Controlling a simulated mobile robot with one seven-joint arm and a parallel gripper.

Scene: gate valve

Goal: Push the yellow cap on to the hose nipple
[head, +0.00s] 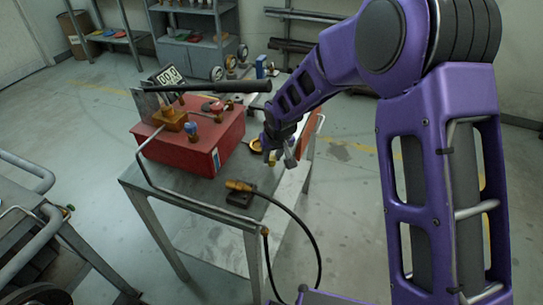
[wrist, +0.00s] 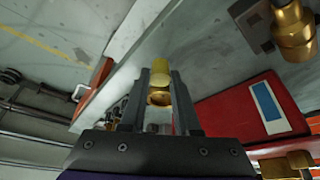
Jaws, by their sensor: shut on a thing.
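The yellow cap (wrist: 160,62) is between the fingers of my gripper (wrist: 160,75), which is shut on it; a rounded yellow part and a ring-like part show. In the head view my gripper (head: 268,150) is over the table, right of the red box, with a bit of yellow (head: 256,146) at its left side. The brass hose nipple (head: 239,186) lies on a dark block near the table's front edge, at the end of a black hose. In the wrist view a brass fitting (wrist: 293,35), likely this nipple, is at the upper right, apart from the cap.
The red box (head: 205,145) stands on the grey table (head: 160,185), with a brass valve body (head: 172,118) and a long black bar (head: 215,87) on or above it. The black hose (head: 305,230) loops off the front edge. A cart stands at lower left.

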